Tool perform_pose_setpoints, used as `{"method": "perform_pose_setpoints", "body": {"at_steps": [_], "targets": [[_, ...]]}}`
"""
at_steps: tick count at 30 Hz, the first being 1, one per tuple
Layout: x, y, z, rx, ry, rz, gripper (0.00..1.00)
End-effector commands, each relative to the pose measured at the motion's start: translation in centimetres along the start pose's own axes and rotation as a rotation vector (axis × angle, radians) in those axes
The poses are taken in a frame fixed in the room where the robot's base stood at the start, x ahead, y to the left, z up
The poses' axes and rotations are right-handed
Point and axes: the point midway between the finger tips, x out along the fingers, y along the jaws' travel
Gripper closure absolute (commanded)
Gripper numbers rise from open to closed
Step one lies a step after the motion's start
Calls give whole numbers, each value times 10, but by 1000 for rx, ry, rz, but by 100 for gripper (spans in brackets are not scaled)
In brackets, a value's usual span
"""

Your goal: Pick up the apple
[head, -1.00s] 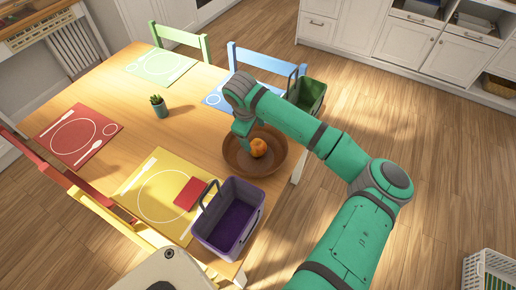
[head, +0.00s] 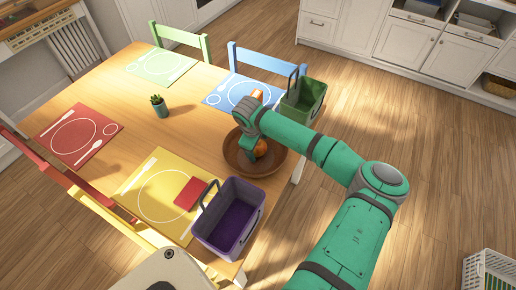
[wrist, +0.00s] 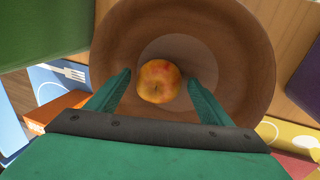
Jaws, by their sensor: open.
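The apple (head: 261,149), red and yellow, lies in a round brown bowl (head: 235,161) on the wooden table. In the wrist view the apple (wrist: 158,81) shows near the middle of the bowl (wrist: 240,50). My gripper (wrist: 160,78) is open, with one green finger on each side of the apple in that view. A gap shows between each finger and the apple, and I cannot tell the height of the fingertips. In the head view my gripper (head: 248,145) is over the bowl, and my arm partly hides the apple.
A purple basket (head: 228,217) stands in front of the bowl and a green basket (head: 304,100) behind it to the right. An orange box (head: 256,96) is on the blue placemat (head: 222,97). A potted plant (head: 159,106) stands farther left.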

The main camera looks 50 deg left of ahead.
Motion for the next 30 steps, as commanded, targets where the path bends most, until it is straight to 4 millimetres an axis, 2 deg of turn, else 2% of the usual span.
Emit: {"method": "perform_pose_setpoints", "body": {"at_steps": [4,5,10,11,20,23,30], "targets": [[0,0,0,-1,0,0,26],[0,0,0,-1,0,0,31],[0,0,-1,-1,0,0,72],[0,0,-1,-1,0,0,75],[-4,1,-1,-1,0,1,75],[-14,4,-2,-1,2,2,75],[-57,14,-2,-3,3,2,75]]}}
